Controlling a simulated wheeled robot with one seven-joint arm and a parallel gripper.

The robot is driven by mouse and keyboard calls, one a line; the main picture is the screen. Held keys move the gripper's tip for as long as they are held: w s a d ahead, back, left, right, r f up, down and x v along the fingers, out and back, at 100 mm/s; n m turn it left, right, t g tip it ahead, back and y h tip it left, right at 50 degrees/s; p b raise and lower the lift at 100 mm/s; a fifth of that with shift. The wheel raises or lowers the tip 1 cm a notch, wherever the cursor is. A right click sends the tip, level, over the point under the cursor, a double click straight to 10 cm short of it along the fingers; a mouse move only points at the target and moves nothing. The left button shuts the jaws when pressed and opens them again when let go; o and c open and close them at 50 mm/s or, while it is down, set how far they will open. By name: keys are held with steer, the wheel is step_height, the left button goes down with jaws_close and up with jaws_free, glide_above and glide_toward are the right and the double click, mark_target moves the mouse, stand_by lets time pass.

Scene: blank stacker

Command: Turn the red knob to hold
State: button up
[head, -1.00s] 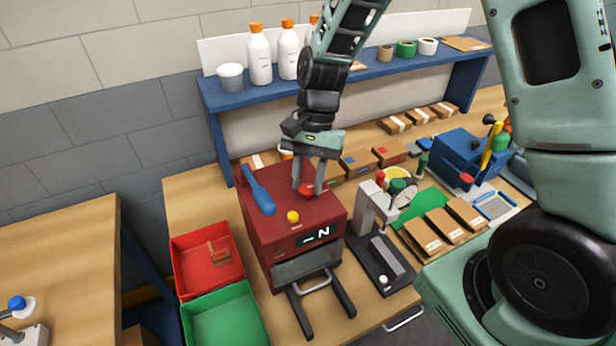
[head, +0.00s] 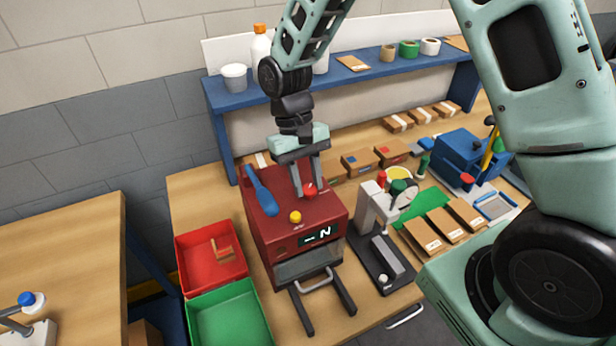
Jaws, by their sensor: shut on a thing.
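The blank stacker is a red box (head: 275,230) on the wooden bench. The red knob (head: 310,190) sits on its top, toward the right side. My gripper (head: 309,192) points down from above, with its fingers at the knob and shut on it. The fingers partly cover the knob, and any marks around it are too small to read. A yellow knob or button (head: 295,217) sits on the top near the front edge. A blue lever handle (head: 262,192) lies on the left of the top. The dark front display (head: 317,236) shows a dash and "N".
A red bin (head: 192,272) and a green bin (head: 243,318) stand to the left. A grey-and-black device (head: 372,215) stands close on the right. A blue shelf (head: 225,98) with bottles and tape rolls runs behind. Small cartons (head: 392,153) lie behind right.

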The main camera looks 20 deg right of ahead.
steer(key=n+h, duration=0.1)
steer(key=n, duration=0.3)
steer(key=shift+a+n+t+h, duration=0.2)
steer(key=shift+n+t+h, duration=0.1)
steer(key=shift+h, duration=0.1)
steer(key=shift+a+r+n+t+h, duration=0.1)
steer(key=shift+n+t+h, duration=0.35)
steer(key=shift+n, duration=1.55)
steer(key=o, duration=1)
steer(key=shift+c, duration=0.2)
steer(key=b+v, duration=0.5)
steer(key=v, duration=1.2)
steer(key=shift+a, duration=0.3)
steer(key=shift+r, duration=0.1)
steer(key=s+f+t+y+b, duration=0.1)
steer(key=s+f+b, duration=0.2)
steer(key=s+f, duration=0.5)
steer(key=s+f+m+t+y+b, duration=0.1)
steer(key=s+f+b, duration=0.3)
steer(key=s+f, duration=0.4)
steer(key=s+t+y, duration=0.1)
steer(key=s, duration=0.6)
steer(key=shift+a+f, duration=0.35)
